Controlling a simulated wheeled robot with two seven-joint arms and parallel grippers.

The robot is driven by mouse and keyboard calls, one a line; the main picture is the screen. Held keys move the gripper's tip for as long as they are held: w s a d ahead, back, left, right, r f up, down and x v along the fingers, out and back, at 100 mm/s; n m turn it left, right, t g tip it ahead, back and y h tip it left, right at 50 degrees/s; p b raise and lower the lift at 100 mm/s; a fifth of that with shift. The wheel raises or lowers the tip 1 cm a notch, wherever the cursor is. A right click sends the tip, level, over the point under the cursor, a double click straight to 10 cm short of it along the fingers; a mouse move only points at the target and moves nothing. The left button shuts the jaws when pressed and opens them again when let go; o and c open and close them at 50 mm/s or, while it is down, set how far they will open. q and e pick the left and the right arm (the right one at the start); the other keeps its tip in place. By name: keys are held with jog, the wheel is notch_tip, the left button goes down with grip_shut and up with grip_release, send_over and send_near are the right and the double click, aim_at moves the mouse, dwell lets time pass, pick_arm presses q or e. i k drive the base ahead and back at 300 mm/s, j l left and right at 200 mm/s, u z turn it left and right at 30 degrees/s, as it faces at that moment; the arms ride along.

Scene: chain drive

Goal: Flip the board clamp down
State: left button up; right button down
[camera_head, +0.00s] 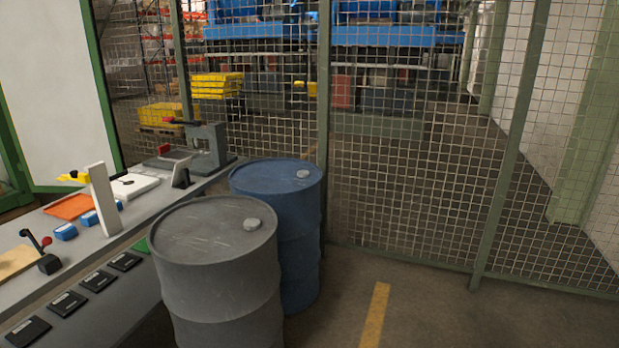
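A small lever clamp (45,258) with a dark block base stands on the grey bench at the left edge. Its black arm tilts up to the left, and a red knob shows at its right. A tan board (14,261) lies flat beside it, cut off by the picture edge. I cannot tell for certain that this is the board clamp. A larger grey device (208,148) with a red-tipped lever stands at the bench's far end. Neither of my grippers is in view.
The bench (95,243) also holds an orange sheet (69,207), blue blocks (66,232) and an upright pale plate (103,198) beside a yellow piece (74,177). A grey drum (213,265) and blue drum (298,225) stand against its right side. Mesh fence (420,170) closes the back; floor at right is clear.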

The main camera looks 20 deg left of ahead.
aim_at(46, 241)
jog(key=i+u, duration=0.35)
jog(key=u, duration=0.15)
jog(key=i+l+u, duration=0.15)
jog(key=i+u, duration=0.3)
jog(key=i+l+u, duration=0.2)
jog(key=u, duration=0.3)
jog(key=i+u, duration=0.2)
jog(key=u, duration=0.25)
jog(key=i+l+u, duration=0.15)
jog(key=u, duration=0.35)
jog(key=i+l+u, duration=0.2)
jog(key=u, duration=0.25)
jog(key=i+l+u, duration=0.1)
jog(key=u, duration=0.35)
jog(key=l+u, duration=0.35)
jog(key=u, duration=0.15)
jog(key=i+l, duration=0.05)
